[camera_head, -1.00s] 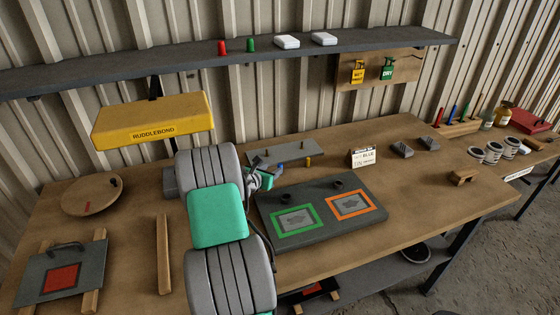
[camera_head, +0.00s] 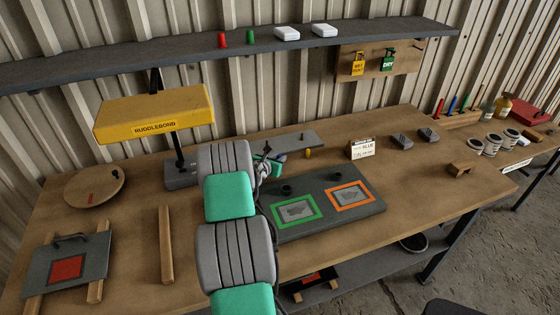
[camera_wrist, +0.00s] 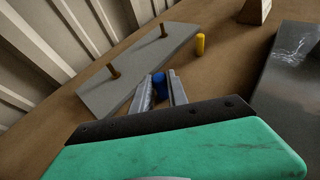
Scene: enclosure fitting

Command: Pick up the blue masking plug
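The blue masking plug (camera_wrist: 160,84) is a small upright cylinder between the two fingers of my gripper (camera_wrist: 163,88) in the wrist view. The fingers lie close on both sides of it. I cannot tell whether both touch it, nor whether its base rests on the bench. In the head view my gripper (camera_head: 270,160) is low over the bench, near the front edge of a grey plate (camera_head: 298,142); my arm partly hides this area.
A yellow plug (camera_wrist: 200,44) stands on the bench beside the grey plate, which carries upright brown pegs. A dark panel with green and orange frames (camera_head: 325,223) lies in front. A yellow RUDDLEBOND head (camera_head: 152,114) stands left. A label card (camera_head: 361,148) stands right.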

